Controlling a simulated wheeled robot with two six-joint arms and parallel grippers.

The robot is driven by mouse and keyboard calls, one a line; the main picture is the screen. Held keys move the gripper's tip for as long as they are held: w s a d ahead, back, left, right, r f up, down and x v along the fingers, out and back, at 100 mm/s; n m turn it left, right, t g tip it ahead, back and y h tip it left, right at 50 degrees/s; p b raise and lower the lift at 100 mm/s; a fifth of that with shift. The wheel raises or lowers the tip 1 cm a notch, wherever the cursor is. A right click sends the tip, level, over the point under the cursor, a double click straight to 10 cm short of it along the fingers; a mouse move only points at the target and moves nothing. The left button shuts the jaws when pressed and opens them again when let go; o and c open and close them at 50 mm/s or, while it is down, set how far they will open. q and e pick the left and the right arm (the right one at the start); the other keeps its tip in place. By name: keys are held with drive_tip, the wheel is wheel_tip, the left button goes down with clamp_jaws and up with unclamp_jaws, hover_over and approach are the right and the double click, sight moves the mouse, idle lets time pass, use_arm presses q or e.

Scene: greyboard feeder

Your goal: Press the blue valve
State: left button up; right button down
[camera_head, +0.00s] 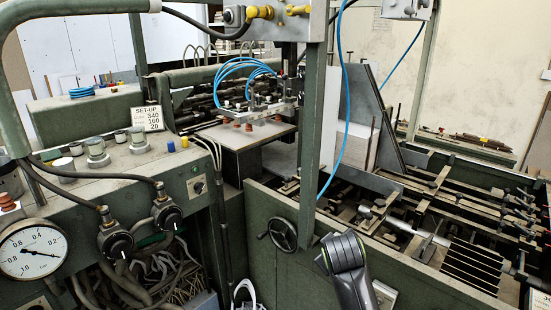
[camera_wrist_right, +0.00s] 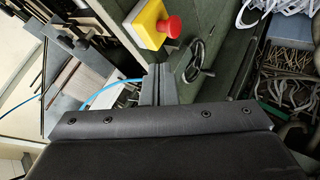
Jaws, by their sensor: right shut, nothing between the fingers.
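In the right wrist view my right gripper (camera_wrist_right: 160,122) is a dark, shut bar with nothing held, apart from the knob. The blue knob cannot be made out in that view. My left gripper is in neither view.
A pressure gauge (camera_head: 33,250) and black regulators (camera_head: 116,243) sit on the console front. A green upright post (camera_head: 313,130) and a handwheel (camera_head: 283,235) stand between my right arm and the console. A red stop button (camera_wrist_right: 170,27) on a yellow box shows in the wrist view.

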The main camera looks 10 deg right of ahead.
drive_tip(key=w+a+r+n+t, duration=0.1)
drive_tip(key=w+a+r, duration=0.25)
drive_tip(key=r, duration=0.65)
drive_tip(key=w+a+r+n+t+h, duration=0.1)
drive_tip(key=w+a+r+n+t, duration=0.3)
drive_tip(key=r, duration=0.6)
drive_tip(key=w+a+r+m+g, duration=0.1)
drive_tip(key=w+a+r, duration=0.1)
drive_tip(key=w+r, duration=0.6)
drive_tip(key=s+a+r+n+t+h, duration=0.1)
drive_tip(key=s+a+r, duration=0.2)
drive_tip(key=r, duration=0.8)
drive_tip(key=s+a+r+n+t+h, duration=0.1)
drive_tip(key=s+a+r, duration=0.2)
drive_tip(key=r, duration=0.9)
drive_tip(key=s+a+r+n+t, duration=0.1)
drive_tip(key=s+a+r, duration=0.3)
drive_tip(key=r, duration=0.7)
drive_tip(key=shift+a+r+n+t+h, duration=0.15)
drive_tip(key=shift+a+n+t+h, duration=0.15)
drive_tip(key=shift+a+t+h, duration=0.1)
